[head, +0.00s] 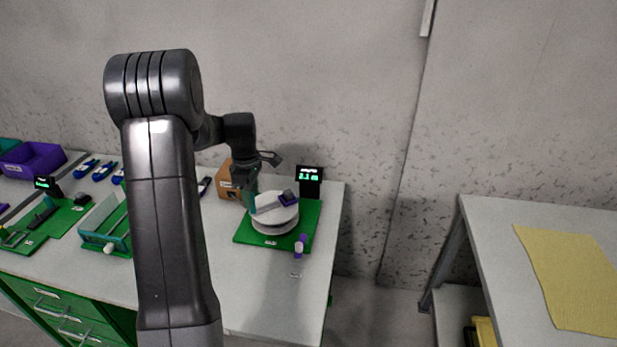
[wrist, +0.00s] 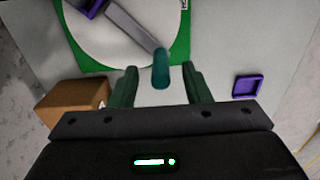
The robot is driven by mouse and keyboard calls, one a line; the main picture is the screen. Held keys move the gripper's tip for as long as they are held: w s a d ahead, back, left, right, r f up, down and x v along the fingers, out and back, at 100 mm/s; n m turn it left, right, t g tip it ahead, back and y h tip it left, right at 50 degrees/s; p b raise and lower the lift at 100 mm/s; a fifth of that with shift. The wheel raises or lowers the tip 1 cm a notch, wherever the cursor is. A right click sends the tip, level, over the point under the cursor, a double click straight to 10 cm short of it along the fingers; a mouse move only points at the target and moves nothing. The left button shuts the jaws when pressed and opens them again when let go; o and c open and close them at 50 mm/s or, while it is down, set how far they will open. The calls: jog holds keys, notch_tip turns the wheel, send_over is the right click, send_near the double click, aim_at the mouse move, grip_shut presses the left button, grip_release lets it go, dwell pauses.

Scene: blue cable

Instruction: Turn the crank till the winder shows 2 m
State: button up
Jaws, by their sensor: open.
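The winder (head: 274,222), a white round drum on a green base (head: 245,238), stands near the table's right end. A grey crank arm lies across its top, with a purple block (head: 289,197) at one end and a teal handle (head: 252,206) at the other. The winder's display (head: 309,174) shows green digits that look like 2.1 m. My gripper (head: 248,190) is at the handle's side of the drum. In the wrist view my gripper (wrist: 159,84) is open, its green fingers either side of the teal handle (wrist: 160,66), with visible gaps.
A cardboard box (head: 228,181) stands close behind my gripper. A small purple and white piece (head: 299,246) is by the base's front right corner. Green fixtures (head: 105,228), tools and a purple bin (head: 33,158) are at the left. The table front is clear.

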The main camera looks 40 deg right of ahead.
jog(key=shift+r+p, duration=2.5)
jog(key=shift+r, duration=1.4)
jog(key=shift+f, duration=0.15)
jog(key=shift+f+b, duration=2.8)
jog(key=shift+f, duration=1.15)
